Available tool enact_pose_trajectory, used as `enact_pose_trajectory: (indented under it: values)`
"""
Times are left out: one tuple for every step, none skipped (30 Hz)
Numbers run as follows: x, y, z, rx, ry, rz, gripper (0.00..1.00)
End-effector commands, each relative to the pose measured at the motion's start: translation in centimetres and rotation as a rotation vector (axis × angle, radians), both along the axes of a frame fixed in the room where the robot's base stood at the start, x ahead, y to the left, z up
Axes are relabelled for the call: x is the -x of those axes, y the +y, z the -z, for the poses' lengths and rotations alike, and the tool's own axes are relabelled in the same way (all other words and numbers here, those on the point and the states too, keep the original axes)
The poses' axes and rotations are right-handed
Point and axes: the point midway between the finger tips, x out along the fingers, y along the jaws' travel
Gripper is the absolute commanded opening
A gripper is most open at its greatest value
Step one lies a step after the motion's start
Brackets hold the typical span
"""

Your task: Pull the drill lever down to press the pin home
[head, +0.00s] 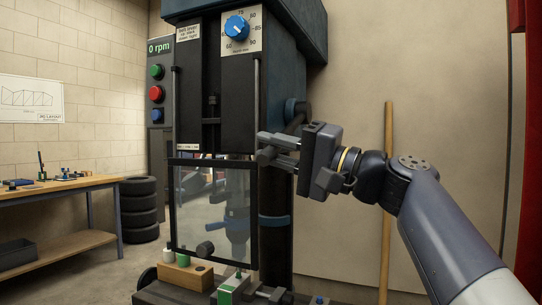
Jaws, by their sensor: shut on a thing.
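The drill press stands in the middle of the head view, with its dark housing (283,65) on top. The drill lever (299,112) is a dark, bent bar beside a blue hub on the housing's right side. My gripper (264,147) reaches in from the right, its fingers pointing left across the lever's lower part. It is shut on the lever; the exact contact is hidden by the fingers. Below, a small vise holds a green-sided block (232,289), with a small green pin-like tip (238,273) on top. The chuck is dim behind the clear guard.
The framed clear guard (192,200) covers the drill's front, with a dark knob near its lower edge. A tan block (187,275) sits left of the vise. A workbench (60,186) and stacked tyres (139,210) stand left. A wooden pole (387,200) leans behind my arm.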

Motion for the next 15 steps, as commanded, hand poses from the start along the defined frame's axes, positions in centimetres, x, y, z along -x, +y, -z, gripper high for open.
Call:
enact_pose_trajectory:
  values:
    - [-0.3, -0.1, 1.5, 0.011, -0.028, -0.001, 0.00]
    - [-0.5, -0.2, 1.8, 0.018, -0.047, -0.001, 0.00]
    - [-0.7, -0.3, 2.3, 0.027, -0.071, -0.001, 0.00]
    - [-0.9, -0.3, 2.6, 0.033, -0.090, 0.000, 0.00]
    - [-1.0, -0.4, 2.9, 0.040, -0.109, 0.000, 0.00]
    - [-1.3, -0.5, 3.3, 0.050, -0.132, -0.001, 0.00]
    - [-1.5, -0.5, 3.6, 0.056, -0.148, 0.000, 0.00]
    - [-1.6, -0.6, 3.8, 0.062, -0.166, 0.000, 0.00]
    - [-1.8, -0.7, 4.1, 0.069, -0.185, 0.000, 0.00]
    - [-2.0, -0.7, 4.4, 0.075, -0.201, -0.001, 0.00]
    - [-2.1, -0.8, 4.6, 0.079, -0.213, -0.001, 0.00]
    - [-2.3, -0.8, 4.8, 0.086, -0.232, -0.001, 0.00]
    - [-2.4, -0.9, 4.9, 0.089, -0.243, -0.001, 0.00]
    - [-2.6, -0.9, 5.1, 0.093, -0.253, -0.001, 0.00]
    - [-2.7, -1.0, 5.2, 0.097, -0.266, 0.000, 0.00]
